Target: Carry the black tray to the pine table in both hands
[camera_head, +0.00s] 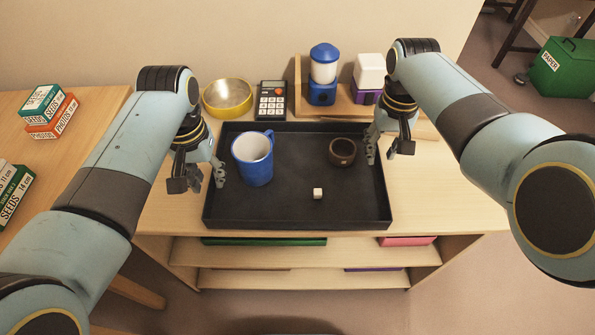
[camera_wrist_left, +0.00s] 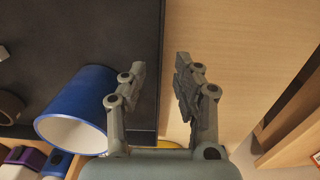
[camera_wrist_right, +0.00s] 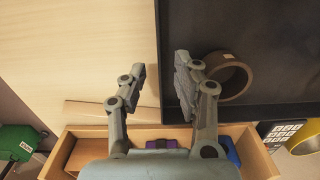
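The black tray (camera_head: 290,210) lies flat on a light wooden shelf unit (camera_head: 450,195). It holds a blue mug (camera_head: 252,160), a dark brown cup (camera_head: 342,152) and a small white cube (camera_head: 318,193). My left gripper (camera_head: 198,182) is open, one finger on each side of the tray's left edge; the left wrist view shows this edge (camera_wrist_left: 160,60) between apart fingers. My right gripper (camera_head: 389,155) is open at the tray's right edge, which runs between its fingers in the right wrist view (camera_wrist_right: 158,60). A warmer-toned wooden table (camera_head: 75,150), possibly the pine one, stands at the left.
Behind the tray are a brass bowl (camera_head: 228,98), a calculator (camera_head: 271,100) and a wooden holder (camera_head: 345,105) with a blue-and-white container (camera_head: 323,75). Seed and photo boxes (camera_head: 50,110) occupy the left table; its middle is bare. A green paper bin (camera_head: 565,68) is at the far right.

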